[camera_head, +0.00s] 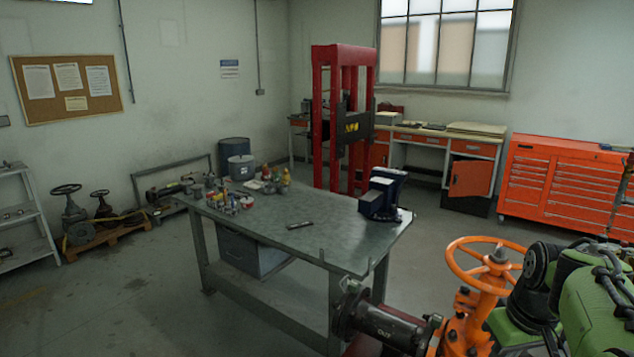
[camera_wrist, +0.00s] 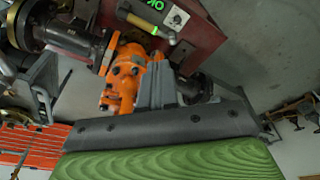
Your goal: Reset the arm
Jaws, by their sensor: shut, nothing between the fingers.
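The orange gate valve (camera_head: 470,310) stands at the lower right of the head view, with its orange handwheel (camera_head: 487,262) on top. A dark flanged pipe (camera_head: 378,322) joins its left side. My green arm covers part of the valve's right side, and my gripper is hidden there. In the wrist view, the orange valve body (camera_wrist: 125,75) lies beyond my gripper (camera_wrist: 155,72), whose grey fingers are together and empty. The handwheel cannot be made out in that view. Whether the fingers touch the valve cannot be told.
A metal workbench (camera_head: 330,235) with a blue vise (camera_head: 383,195) stands behind the valve. A red press (camera_head: 343,110) and orange tool cabinet (camera_head: 560,185) are farther back. A red stand (camera_wrist: 190,20) with a green lit "OK" and a yellow-handled lever (camera_wrist: 150,26) is near the valve.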

